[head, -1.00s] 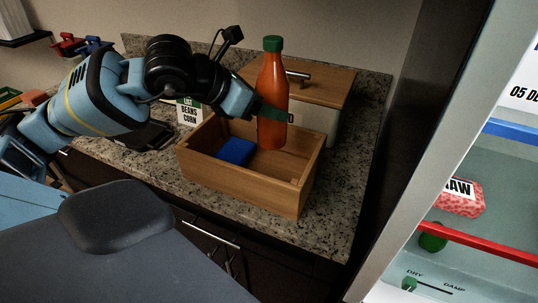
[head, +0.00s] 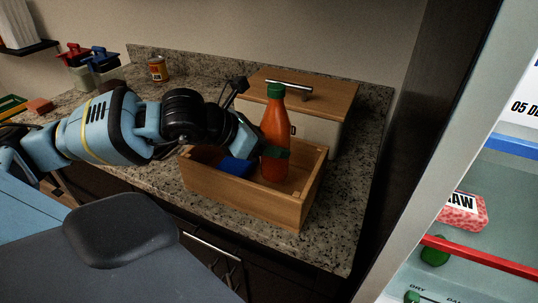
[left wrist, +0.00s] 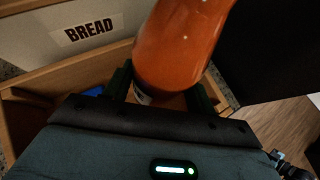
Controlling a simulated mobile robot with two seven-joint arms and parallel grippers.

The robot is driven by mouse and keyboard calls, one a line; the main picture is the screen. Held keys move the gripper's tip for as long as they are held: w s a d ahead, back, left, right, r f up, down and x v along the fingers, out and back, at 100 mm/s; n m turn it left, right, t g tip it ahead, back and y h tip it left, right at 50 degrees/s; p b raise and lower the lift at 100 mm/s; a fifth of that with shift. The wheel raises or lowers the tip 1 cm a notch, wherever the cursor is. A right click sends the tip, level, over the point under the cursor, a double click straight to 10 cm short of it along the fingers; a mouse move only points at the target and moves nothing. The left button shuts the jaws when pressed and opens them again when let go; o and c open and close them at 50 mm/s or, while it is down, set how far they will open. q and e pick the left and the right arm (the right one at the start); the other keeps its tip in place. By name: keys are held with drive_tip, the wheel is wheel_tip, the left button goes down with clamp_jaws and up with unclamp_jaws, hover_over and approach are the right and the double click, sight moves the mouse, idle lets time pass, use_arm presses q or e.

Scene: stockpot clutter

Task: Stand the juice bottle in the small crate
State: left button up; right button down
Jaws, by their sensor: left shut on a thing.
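The juice bottle (head: 275,125) is orange-red with a green cap and stands upright, its lower part inside the small wooden crate (head: 240,196). My left gripper (head: 274,152) is shut on the bottle, low on its body. In the left wrist view the bottle (left wrist: 180,45) rises between my two dark fingers (left wrist: 160,88). Whether its base touches the crate floor I cannot tell. A blue block (head: 235,166) lies in the crate, left of the bottle. My right gripper is not in view.
A bread box with a wooden lid (head: 300,92) stands right behind the crate; its BREAD label (left wrist: 87,30) shows in the left wrist view. A can (head: 157,69) and red- and blue-topped jars (head: 100,65) stand farther back left. An open fridge (head: 470,170) is at right.

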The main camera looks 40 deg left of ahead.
use_arm(q)
drive_tip(key=shift+f, duration=1.75)
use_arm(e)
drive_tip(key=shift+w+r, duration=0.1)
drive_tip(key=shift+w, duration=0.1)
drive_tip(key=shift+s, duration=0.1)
use_arm(q)
drive_tip(key=o, duration=0.9)
drive_tip(key=shift+f, duration=0.25)
drive_tip(key=o, duration=0.5)
drive_tip(key=shift+r, duration=0.1)
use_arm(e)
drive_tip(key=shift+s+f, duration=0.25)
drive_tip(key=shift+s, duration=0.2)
